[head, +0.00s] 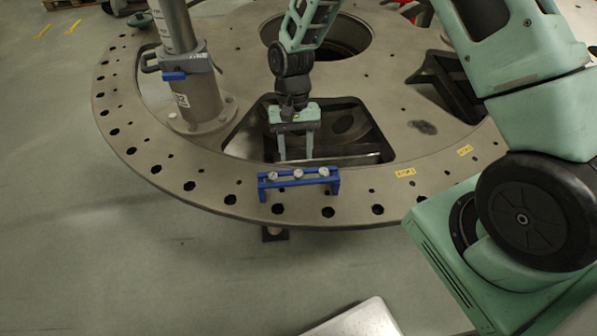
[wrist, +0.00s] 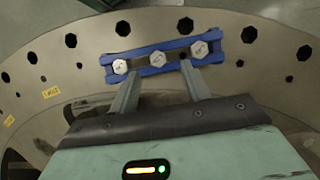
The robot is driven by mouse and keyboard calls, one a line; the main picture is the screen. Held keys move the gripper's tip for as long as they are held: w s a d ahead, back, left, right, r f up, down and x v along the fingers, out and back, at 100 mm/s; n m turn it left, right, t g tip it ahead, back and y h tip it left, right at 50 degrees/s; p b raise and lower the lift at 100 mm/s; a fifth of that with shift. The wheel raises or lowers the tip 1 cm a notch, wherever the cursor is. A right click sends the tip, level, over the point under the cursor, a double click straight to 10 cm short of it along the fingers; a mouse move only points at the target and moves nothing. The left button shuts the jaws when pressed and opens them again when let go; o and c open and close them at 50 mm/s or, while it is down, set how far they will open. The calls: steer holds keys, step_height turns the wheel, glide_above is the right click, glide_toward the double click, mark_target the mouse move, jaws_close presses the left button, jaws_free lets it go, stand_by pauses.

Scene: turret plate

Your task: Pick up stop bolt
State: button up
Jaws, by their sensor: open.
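Three silver hex-headed bolts stand in a row in a blue rack (head: 334,186) near the front rim of the round plate; which one is the stop bolt I cannot tell. The middle bolt (head: 298,174) also shows in the wrist view (wrist: 157,58), between the left bolt (wrist: 120,66) and the right bolt (wrist: 199,49). My gripper (head: 296,158) is open and empty, its two fingers pointing down behind the rack. In the wrist view the fingertips (wrist: 161,69) sit just short of the rack, either side of the middle bolt's line. No contact shows.
The large metal plate (head: 225,188) has holes along its rim and a dark-edged cutout (head: 350,150) below my gripper. A grey post (head: 190,85) with a blue-handled clamp stands at the left. Yellow labels (head: 405,172) mark the rim right of the rack.

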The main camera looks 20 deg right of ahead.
mark_target(298, 172)
steer(key=p+x, duration=0.1)
steer(key=x, duration=0.1)
steer(key=p+x, duration=0.2)
steer(key=shift+d, duration=0.2)
steer(key=shift+s+f, duration=0.15)
steer(key=shift+f, duration=0.5)
jaws_close()
